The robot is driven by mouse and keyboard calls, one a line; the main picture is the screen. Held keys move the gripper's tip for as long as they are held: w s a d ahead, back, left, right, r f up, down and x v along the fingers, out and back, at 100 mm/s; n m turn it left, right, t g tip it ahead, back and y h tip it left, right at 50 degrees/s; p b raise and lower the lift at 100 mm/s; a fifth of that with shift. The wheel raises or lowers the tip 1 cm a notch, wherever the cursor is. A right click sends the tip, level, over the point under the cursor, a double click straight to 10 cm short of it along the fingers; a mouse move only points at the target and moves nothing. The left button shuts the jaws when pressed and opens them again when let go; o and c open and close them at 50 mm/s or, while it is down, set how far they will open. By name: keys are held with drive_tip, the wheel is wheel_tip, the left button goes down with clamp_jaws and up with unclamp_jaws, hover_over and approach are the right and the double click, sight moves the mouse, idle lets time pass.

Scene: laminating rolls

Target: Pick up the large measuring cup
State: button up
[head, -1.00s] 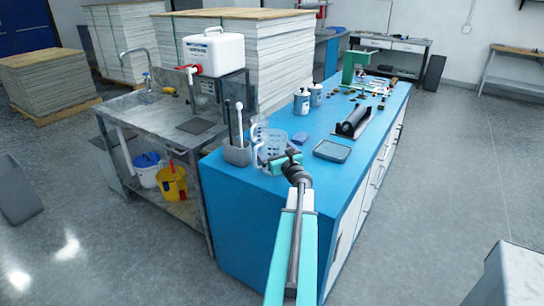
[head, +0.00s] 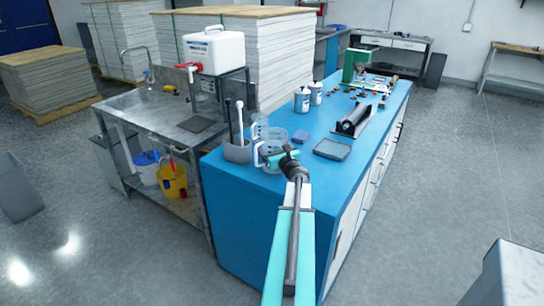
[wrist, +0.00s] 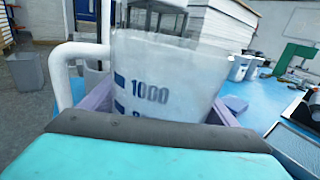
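The large measuring cup (head: 274,137) is clear, with a white handle on its left. It stands at the near left end of the blue bench top (head: 240,184). In the wrist view the cup (wrist: 165,72) fills the middle, with a blue 1000 mark facing me. My gripper (head: 280,161) is low at the cup's near side. In the wrist view its purple fingers are spread wide, one on each side of the cup. I see no clear grip on the wall. The cup's base and the fingertips are hidden.
A grey holder (head: 237,151) with upright tools stands just left of the cup. A smaller clear vessel (head: 260,127) is close behind. The front left bench corner is clear.

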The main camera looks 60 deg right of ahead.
drive_tip(key=c, duration=0.6)
drive_tip(key=shift+r, duration=0.1)
drive_tip(key=shift+r, duration=1.1)
drive_tip(key=v, duration=0.4)
drive_tip(key=r+b+v, duration=0.1)
drive_tip(key=v, duration=0.4)
drive_tip(key=r+b+v, duration=0.1)
drive_tip(key=v, duration=0.3)
drive_tip(key=shift+a+r, duration=0.1)
drive_tip(key=shift+a, duration=0.1)
drive_tip(key=shift+s+r, duration=0.15)
drive_tip(key=shift+r, duration=0.05)
drive_tip(key=shift+p, duration=0.8)
drive_tip(key=p, duration=0.6)
drive_tip(key=shift+s+a+p, duration=0.15)
drive_tip(key=shift+s+p, duration=0.15)
drive_tip(key=shift+s, duration=0.1)
drive_tip(key=p, duration=0.5)
drive_tip(key=shift+s+a+r, duration=0.1)
drive_tip(key=shift+s+a, duration=0.2)
drive_tip(key=shift+s, duration=0.1)
drive_tip(key=shift+s+a+p, duration=0.25)
drive_tip(key=shift+s+p, duration=0.05)
drive_tip(key=shift+p, duration=0.95)
